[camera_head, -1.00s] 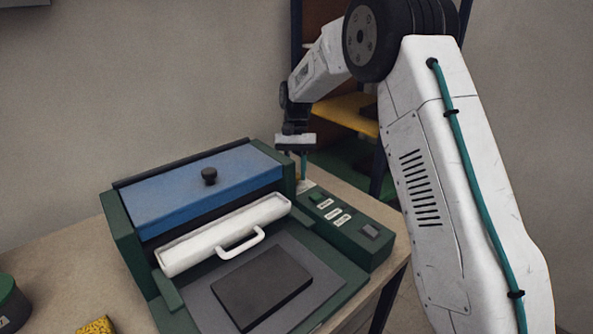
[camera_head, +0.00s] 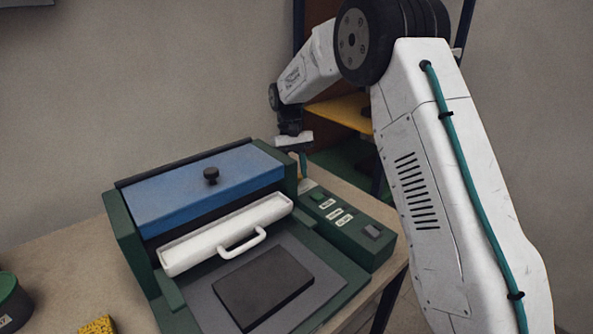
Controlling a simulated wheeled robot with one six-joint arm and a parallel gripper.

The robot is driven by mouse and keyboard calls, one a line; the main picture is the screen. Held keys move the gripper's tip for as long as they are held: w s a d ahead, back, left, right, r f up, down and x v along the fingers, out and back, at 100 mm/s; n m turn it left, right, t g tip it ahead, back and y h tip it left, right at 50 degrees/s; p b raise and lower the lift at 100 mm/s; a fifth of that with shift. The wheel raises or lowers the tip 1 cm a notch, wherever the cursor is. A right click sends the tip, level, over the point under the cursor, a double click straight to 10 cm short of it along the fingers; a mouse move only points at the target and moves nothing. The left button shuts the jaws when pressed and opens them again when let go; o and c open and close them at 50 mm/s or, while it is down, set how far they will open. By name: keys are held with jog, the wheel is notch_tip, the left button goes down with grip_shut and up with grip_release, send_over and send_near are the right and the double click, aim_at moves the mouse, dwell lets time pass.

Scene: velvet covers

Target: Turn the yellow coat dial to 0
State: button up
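The machine is a dark green coater with a blue lid (camera_head: 207,192) and a green control panel (camera_head: 365,243) along its right side. The panel carries several small white labels and a grey switch (camera_head: 373,231). At the panel's far end a small yellow-orange spot (camera_head: 300,181) shows by the machine's corner; it may be the yellow coat dial, but its setting is unreadable. My gripper (camera_head: 303,164) hangs over this far end, fingers pointing down, tilted.
A white trough with a handle (camera_head: 225,236) and a dark flat block (camera_head: 262,287) lie at the machine's front. A yellow sponge-like piece (camera_head: 97,325) and a green round container (camera_head: 10,300) are at lower left. A shelf (camera_head: 340,111) stands behind my arm.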

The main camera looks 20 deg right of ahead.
jog(key=o, duration=1)
jog(key=shift+c, duration=0.2)
jog(key=v, duration=0.8)
jog(key=shift+s, duration=0.1)
